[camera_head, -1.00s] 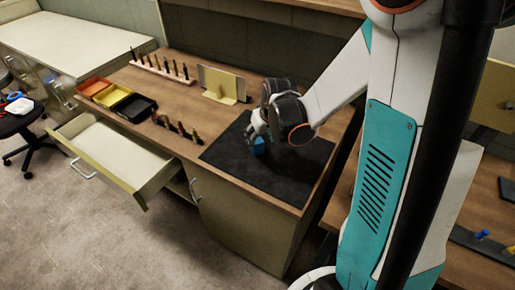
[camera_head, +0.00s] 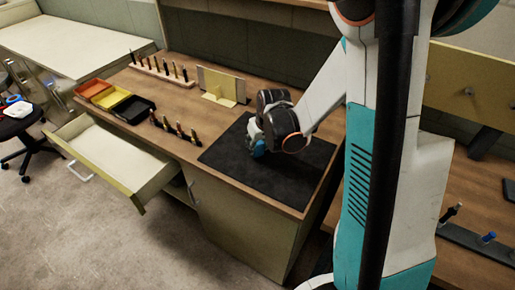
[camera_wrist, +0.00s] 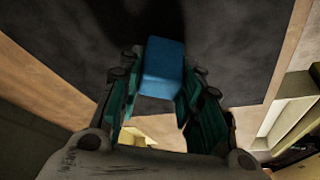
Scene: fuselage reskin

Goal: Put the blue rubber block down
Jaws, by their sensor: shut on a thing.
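The blue rubber block (camera_wrist: 163,67) is between the two fingers of my gripper (camera_wrist: 160,85) in the wrist view, with the dark mat behind it. My gripper is shut on the block. Whether the block touches the mat or hangs just above it, I cannot tell. The wrist and forearm hide part of the mat.
An open drawer (camera_head: 113,165) juts out at the left front. Orange, yellow and black bins (camera_head: 134,108) stand at the bench's left. Tools in racks (camera_head: 166,69) and a cream bracket (camera_head: 222,86) stand left of and behind the mat. The mat's front part is clear.

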